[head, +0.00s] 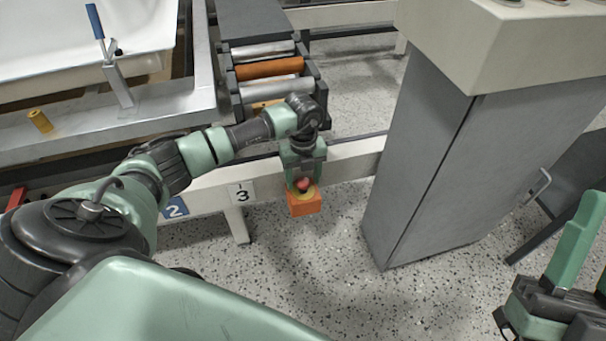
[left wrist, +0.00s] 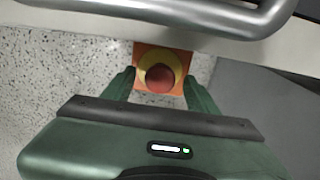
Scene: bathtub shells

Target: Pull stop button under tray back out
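The stop button (head: 304,184) is a red mushroom head on a yellow disc, on an orange box (head: 305,205) by the front rail. In the left wrist view the red button (left wrist: 160,79) is straight ahead, between my fingers, with its yellow ring and orange box (left wrist: 143,52) around it. My left gripper (head: 303,178) points down at the button. In the left wrist view its fingers (left wrist: 160,92) are spread apart, one on each side, with gaps to the red head. My right gripper (head: 545,310) is partly in view at the lower right, away from the button; its finger opening is unclear.
The pale rail (head: 345,160) with number plates 2 and 3 runs beside the button. A roller section (head: 270,68) and a white tub shell (head: 80,40) lie beyond. A grey cabinet (head: 430,150) stands to the right. The speckled floor (head: 290,280) in front is clear.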

